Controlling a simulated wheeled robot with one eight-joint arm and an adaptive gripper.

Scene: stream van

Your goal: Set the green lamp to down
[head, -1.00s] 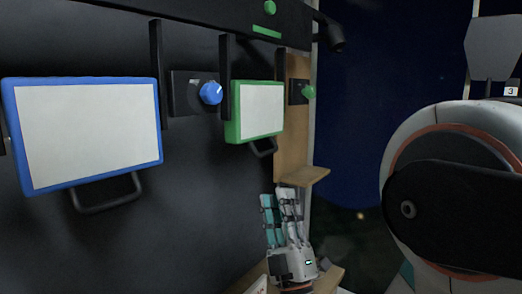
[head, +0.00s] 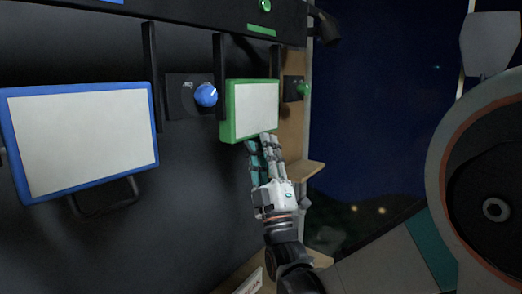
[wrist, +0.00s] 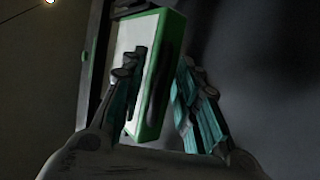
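The green lamp (head: 251,109) is a white panel in a green frame, hung on dark brackets on the black wall and tilted. Its dark lower handle is hidden behind my gripper in the head view. My gripper (head: 260,141) points up at the lamp's lower edge. In the wrist view, the lamp (wrist: 160,85) stands between the spread fingers of my gripper (wrist: 161,60), one finger on each side. The left finger overlaps the white panel; I cannot tell whether either finger touches it.
A blue-framed lamp (head: 82,139) with a handle hangs to the left. A blue knob (head: 205,95) sits between the lamps, and a green knob (head: 303,89) is right of the green one. A wooden ledge (head: 304,172) juts out at the right.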

